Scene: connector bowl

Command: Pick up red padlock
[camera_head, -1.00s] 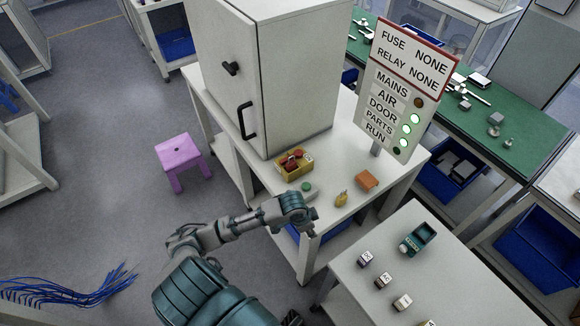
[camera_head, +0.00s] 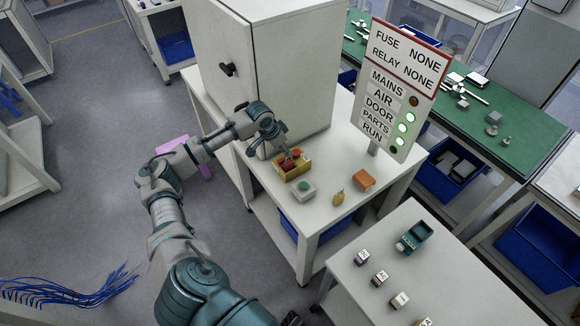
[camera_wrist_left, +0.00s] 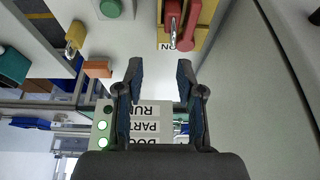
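In the left wrist view red padlock parts (camera_wrist_left: 184,22) with a metal shackle show at the top, by the yellow box's edge (camera_wrist_left: 202,36); the rest is cut off. My left gripper (camera_head: 286,150) is over the box in the head view. In the left wrist view its two fingers (camera_wrist_left: 158,76) are apart with nothing between them, and the padlocks lie beyond the tips. My right gripper is in neither view.
The grey cabinet (camera_head: 290,80) stands close behind the box. A green-button box (camera_head: 302,190), a yellow padlock (camera_head: 338,198) and an orange block (camera_head: 363,180) lie to the right. A sign board (camera_head: 400,90) stands at the table's right side.

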